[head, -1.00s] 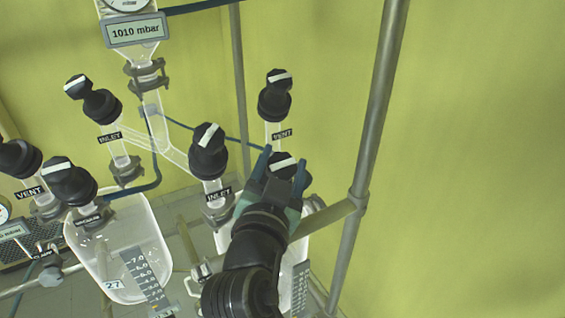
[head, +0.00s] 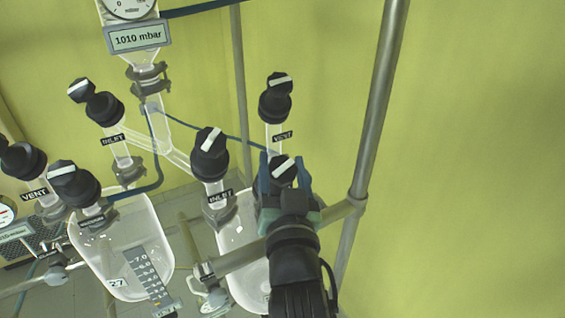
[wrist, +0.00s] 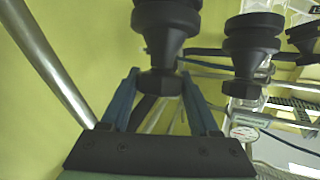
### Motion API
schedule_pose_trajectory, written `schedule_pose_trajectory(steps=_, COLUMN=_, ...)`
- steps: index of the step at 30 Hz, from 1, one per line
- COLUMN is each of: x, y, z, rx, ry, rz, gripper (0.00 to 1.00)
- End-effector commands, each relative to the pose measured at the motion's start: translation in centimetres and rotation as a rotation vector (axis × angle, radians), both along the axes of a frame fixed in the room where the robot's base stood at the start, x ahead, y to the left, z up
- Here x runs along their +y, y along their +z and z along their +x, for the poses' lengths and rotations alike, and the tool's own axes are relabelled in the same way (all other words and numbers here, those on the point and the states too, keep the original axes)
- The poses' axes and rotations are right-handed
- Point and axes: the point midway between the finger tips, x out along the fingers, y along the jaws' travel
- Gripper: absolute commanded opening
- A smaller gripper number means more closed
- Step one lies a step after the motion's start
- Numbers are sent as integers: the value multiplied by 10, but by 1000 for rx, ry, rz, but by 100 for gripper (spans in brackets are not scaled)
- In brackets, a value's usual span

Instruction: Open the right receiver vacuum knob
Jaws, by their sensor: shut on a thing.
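The stripe slants up to the right. In the wrist view the dark faceted knob (wrist: 158,84) lies between the fingertips of my gripper (wrist: 160,76). The white stripe does not show in that view.
The VENT knob (head: 276,100) is just behind the held knob, and the INLET knob (head: 209,155) is to its left. A metal upright (head: 375,120) and a crossbar (head: 245,256) are close to my arm. The left receiver (head: 92,240) stands further left. The far right is clear.

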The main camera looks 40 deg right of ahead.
Motion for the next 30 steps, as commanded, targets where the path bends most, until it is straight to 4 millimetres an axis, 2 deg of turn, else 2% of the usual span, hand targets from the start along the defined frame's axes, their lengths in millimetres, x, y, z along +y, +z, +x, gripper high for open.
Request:
schedule_pose_trajectory(steps=20, x=-1, y=-5, z=0, rx=37, ry=298, rz=-173, gripper=6)
schedule_pose_trajectory(steps=30, x=-1, y=-8, z=-1, rx=66, ry=517, rz=-301, gripper=6)
